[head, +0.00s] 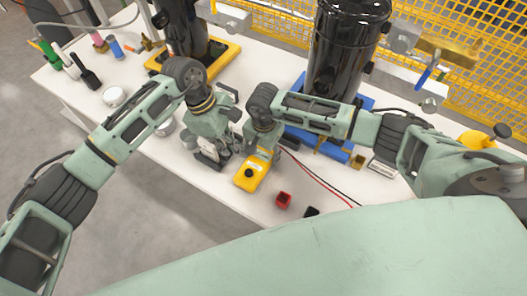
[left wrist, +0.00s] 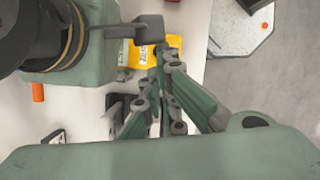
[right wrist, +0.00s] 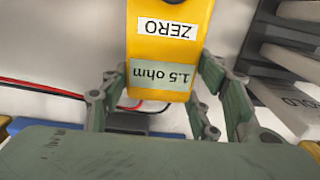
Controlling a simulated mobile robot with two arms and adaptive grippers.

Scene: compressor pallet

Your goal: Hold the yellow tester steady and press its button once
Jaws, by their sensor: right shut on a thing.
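The yellow tester (head: 251,176) has a round black button (head: 249,173) on its face and sits over the front of the white table. In the right wrist view the tester (right wrist: 170,48) carries labels reading "ZERO" and "1.5 ohm". My right gripper (right wrist: 158,80) is shut on its sides, one finger on each side. My left gripper (head: 214,160) is just left of the tester in the head view, its fingers drawn together and empty. In the left wrist view the tester (left wrist: 155,52) lies beyond the left fingertips, which partly cover it. Contact there cannot be told.
A red block (head: 283,200) and a black block (head: 312,211) lie near the front edge of the white table (head: 215,182). Red and black leads (head: 322,180) run beside the tester. A black tank (head: 340,55) stands on a blue base behind my right arm.

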